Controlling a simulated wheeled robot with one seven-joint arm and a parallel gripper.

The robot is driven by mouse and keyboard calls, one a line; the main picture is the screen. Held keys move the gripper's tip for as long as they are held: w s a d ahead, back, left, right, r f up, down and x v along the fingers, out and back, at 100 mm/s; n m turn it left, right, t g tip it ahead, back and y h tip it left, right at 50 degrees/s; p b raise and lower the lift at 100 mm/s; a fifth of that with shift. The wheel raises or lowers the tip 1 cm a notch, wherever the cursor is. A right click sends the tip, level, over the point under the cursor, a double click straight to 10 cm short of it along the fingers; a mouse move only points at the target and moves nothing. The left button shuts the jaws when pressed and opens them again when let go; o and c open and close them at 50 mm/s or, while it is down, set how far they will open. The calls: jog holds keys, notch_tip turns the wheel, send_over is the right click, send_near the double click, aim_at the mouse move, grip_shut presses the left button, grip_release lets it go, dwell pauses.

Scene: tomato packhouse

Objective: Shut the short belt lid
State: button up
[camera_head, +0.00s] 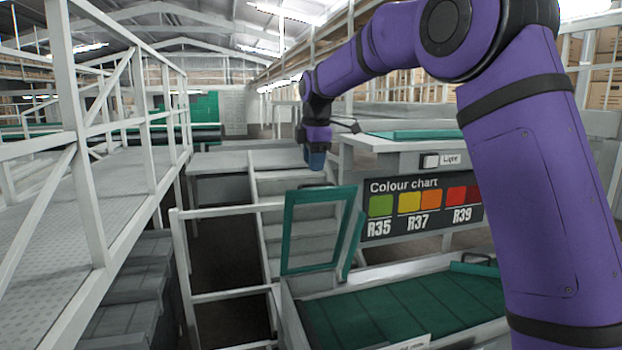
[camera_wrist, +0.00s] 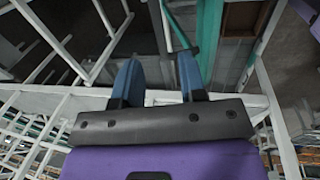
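The lid (camera_head: 288,232) is a teal frame around a clear pane. It stands raised, nearly upright, at the left end of the short belt (camera_head: 400,308), with a small dark handle (camera_head: 316,186) on its top edge. My gripper (camera_head: 316,160) hangs pointing down, above the lid's top edge in the picture and apart from it. In the wrist view its two blue fingers (camera_wrist: 158,65) are spread with nothing between them. A teal bar (camera_wrist: 209,35) shows beyond the right finger; I cannot tell whether it belongs to the lid.
A colour chart board (camera_head: 422,208) hangs on a counter behind the belt. Another dark handle (camera_head: 479,258) sits at the belt's far right. Grey steps (camera_head: 300,207) and white railings (camera_head: 180,250) stand to the left. A walkway (camera_head: 50,240) runs at far left.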

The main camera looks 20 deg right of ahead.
jog(key=shift+w+f, duration=0.25)
jog(key=shift+f, duration=1.05)
jog(key=shift+w+f, duration=0.2)
jog(key=shift+f, duration=1.1)
jog(key=shift+c, duration=0.5)
grip_shut()
